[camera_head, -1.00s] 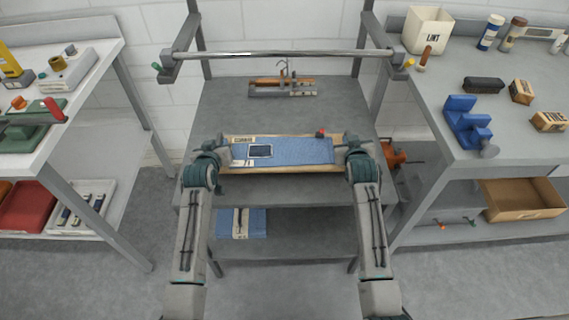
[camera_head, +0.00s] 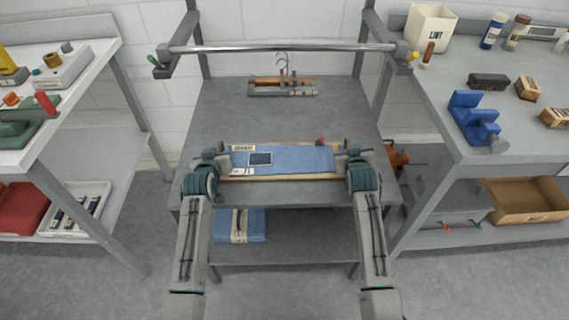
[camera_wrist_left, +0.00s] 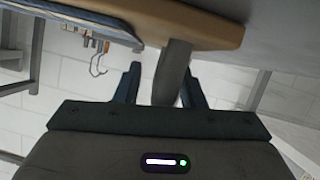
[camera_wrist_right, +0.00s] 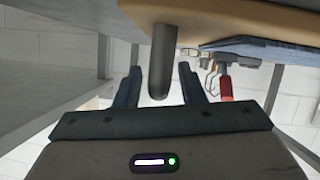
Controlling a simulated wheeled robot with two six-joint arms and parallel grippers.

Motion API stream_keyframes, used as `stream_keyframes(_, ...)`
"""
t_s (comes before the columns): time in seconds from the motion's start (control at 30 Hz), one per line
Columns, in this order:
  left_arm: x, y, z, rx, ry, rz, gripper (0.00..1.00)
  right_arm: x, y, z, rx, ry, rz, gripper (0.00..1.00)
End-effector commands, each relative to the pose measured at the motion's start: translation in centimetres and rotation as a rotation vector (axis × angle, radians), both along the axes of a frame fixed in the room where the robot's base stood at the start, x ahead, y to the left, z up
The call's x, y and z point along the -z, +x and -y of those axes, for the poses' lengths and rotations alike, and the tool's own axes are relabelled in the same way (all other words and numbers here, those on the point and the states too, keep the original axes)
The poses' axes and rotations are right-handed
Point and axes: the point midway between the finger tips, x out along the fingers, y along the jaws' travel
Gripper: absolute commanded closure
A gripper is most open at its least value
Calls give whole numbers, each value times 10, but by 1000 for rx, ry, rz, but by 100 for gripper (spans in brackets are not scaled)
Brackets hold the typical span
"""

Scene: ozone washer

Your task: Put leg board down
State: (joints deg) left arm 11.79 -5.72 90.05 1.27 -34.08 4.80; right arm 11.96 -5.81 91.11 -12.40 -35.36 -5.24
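The leg board (camera_head: 231,177) is a pale wooden board with a blue cloth (camera_head: 300,160) on it, lying along the front of the grey table. A dark framed patch and a label show on its left part. My left gripper (camera_head: 222,156) is at its left end. In the left wrist view its fingers (camera_wrist_left: 160,85) stand apart on either side of a grey handle (camera_wrist_left: 174,70). My right gripper (camera_head: 343,152) is at the right end. Its fingers (camera_wrist_right: 160,85) stand apart around a dark handle (camera_wrist_right: 162,60), with gaps on both sides. The board's underside contact is hidden.
A metal rail (camera_head: 290,48) crosses above the table (camera_head: 225,110). A wooden clamp-like piece with a hook (camera_head: 282,86) lies at the back. Folded blue cloth (camera_head: 240,226) is on the shelf below. Cluttered benches stand left and right. The table's middle is clear.

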Motion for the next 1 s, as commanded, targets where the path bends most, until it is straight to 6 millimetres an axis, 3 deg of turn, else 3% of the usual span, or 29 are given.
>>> stream_keyframes(0.37,-4,-10,-1,0,0,1,64,0,0,0,0,0,0,64)
stream_keyframes(0.8,-35,-88,-7,-1,0,0,64,0,0,0,0,0,0,64)
stream_keyframes(1.0,-44,-108,-8,0,0,0,64,0,0,0,0,0,0,64)
